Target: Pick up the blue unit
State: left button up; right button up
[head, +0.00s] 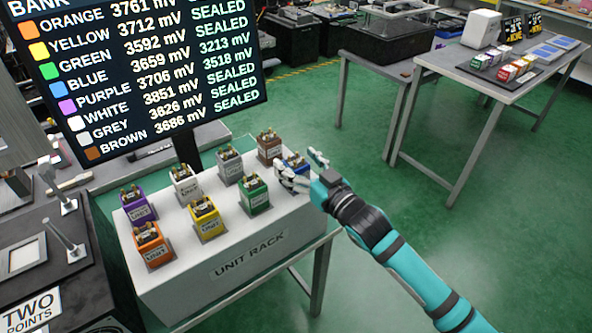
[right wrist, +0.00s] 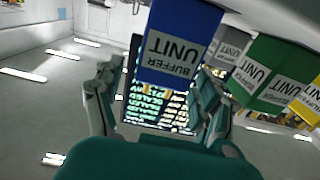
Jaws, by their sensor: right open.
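The blue unit (head: 292,162) sits at the right end of the white unit rack (head: 286,228), partly hidden by my gripper. In the right wrist view the blue unit (right wrist: 177,45), labelled BUFFER UNIT, shows large and upside down. My right gripper (head: 303,168) is at the blue unit, coming from the right. Its fingers are open, and in the right wrist view the gripper (right wrist: 153,82) has one finger to each side of the unit's label face. I cannot tell whether a finger touches it. My left gripper is not in view.
Close by stand the green unit (head: 255,196) and the brown unit (head: 269,146). Grey, white, purple, yellow and orange units share the rack. A screen (head: 140,75) rises behind it. Green floor lies open to the right, before a grey table (head: 480,72).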

jog(key=shift+w+a, duration=0.35)
jog(key=shift+w, duration=0.1)
jog(key=c, duration=1.3)
jog(key=shift+c, duration=0.3)
jog(key=shift+r, duration=0.15)
